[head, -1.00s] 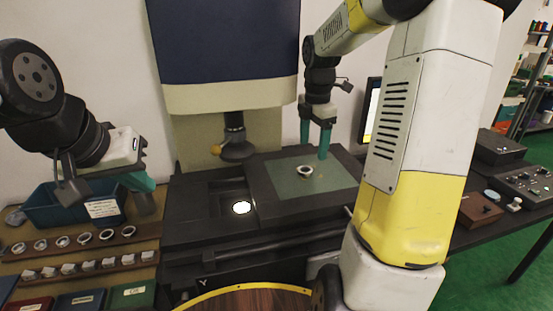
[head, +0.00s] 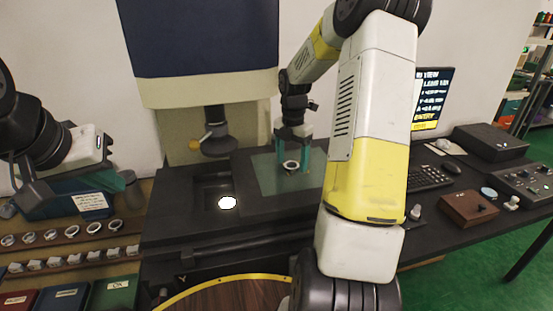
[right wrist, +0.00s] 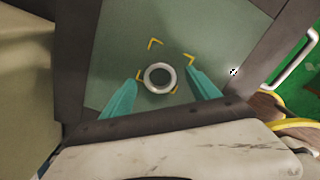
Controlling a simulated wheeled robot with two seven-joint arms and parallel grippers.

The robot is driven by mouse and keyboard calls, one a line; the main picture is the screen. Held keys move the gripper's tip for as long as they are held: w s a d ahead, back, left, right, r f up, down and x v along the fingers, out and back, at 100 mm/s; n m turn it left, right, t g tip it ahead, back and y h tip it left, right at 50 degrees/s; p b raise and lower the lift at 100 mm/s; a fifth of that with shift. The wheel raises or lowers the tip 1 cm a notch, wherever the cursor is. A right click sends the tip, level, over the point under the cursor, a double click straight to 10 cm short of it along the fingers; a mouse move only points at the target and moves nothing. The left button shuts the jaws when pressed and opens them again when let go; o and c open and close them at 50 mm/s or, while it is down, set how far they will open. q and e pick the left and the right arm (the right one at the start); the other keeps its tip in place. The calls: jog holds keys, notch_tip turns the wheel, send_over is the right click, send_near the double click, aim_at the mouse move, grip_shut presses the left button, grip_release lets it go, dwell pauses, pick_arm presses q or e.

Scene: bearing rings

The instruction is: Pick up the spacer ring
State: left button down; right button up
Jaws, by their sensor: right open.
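The spacer ring (head: 291,166) is a small pale metal ring lying flat on the grey-green plate (head: 266,181) of the machine's stage. In the right wrist view the ring (right wrist: 160,77) lies on the plate (right wrist: 115,55) by yellow corner marks, between and slightly beyond my fingertips. My right gripper (head: 292,166) is open, with its teal fingers pointing down on either side of the ring. It also shows in the right wrist view (right wrist: 163,87), and I see no contact with the ring. My left gripper (head: 133,190) is at the left by the blue bin, partly hidden; its jaw state is unclear.
The bright round light (head: 228,203) is in the stage's left recess. The machine's lens (head: 216,144) hangs left of my right gripper. A blue bin (head: 60,205) and racks of several rings (head: 73,231) stand at the left. A monitor (head: 431,98) and keyboard (head: 425,178) are at the right.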

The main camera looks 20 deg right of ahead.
aim_at(292, 165)
jog(key=shift+f, duration=0.3)
jog(key=c, duration=1.5)
jog(key=shift+r, duration=0.1)
jog(key=shift+r, duration=0.45)
jog(key=r, duration=0.2)
jog(key=shift+s+r, duration=0.2)
jog(key=shift+r, duration=0.15)
jog(key=s, duration=1.1)
jog(key=s+a, duration=0.1)
jog(key=s, duration=0.5)
jog(key=shift+s+f, duration=0.1)
jog(key=shift+s, duration=0.2)
